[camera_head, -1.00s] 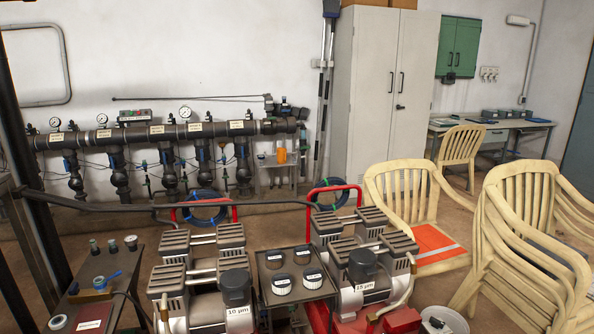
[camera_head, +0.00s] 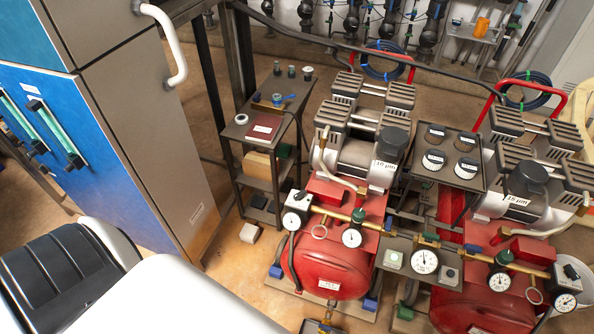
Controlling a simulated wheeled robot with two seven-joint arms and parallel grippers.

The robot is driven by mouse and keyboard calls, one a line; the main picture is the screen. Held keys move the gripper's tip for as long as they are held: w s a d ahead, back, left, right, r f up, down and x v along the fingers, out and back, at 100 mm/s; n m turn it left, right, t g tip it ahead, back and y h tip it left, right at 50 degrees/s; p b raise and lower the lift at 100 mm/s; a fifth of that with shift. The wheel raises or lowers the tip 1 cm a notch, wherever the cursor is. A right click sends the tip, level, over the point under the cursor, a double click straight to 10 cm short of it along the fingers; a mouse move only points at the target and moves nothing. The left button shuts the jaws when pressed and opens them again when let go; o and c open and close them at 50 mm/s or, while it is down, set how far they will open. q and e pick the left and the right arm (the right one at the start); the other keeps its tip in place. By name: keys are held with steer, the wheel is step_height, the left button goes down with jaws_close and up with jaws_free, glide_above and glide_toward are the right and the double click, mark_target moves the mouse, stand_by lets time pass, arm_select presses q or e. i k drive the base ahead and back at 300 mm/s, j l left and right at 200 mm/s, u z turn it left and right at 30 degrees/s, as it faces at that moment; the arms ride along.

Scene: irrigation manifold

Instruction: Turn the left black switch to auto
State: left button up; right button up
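A pale grey switch box (camera_head: 298,203) with a small black switch (camera_head: 300,195) on it sits at the left end of the left red compressor. A gauge is at its lower left. The switch's setting is too small to read. A similar box with a black switch (camera_head: 571,271) is on the right compressor, near the right edge. Neither gripper can be made out in the head view. White and black parts, probably mine, fill the lower left corner.
The left red tank (camera_head: 325,265) and right red tank (camera_head: 480,305) stand on the floor. Between them is a panel with a large gauge (camera_head: 425,261). A dark shelf stand (camera_head: 263,180) and a grey-blue cabinet (camera_head: 150,130) stand left. Some floor is free before the stand.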

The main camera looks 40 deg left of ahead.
mark_target(299, 196)
steer(key=u, duration=1.05)
steer(key=j, duration=0.5)
steer(key=k+j, duration=0.1)
steer(key=j, duration=0.4)
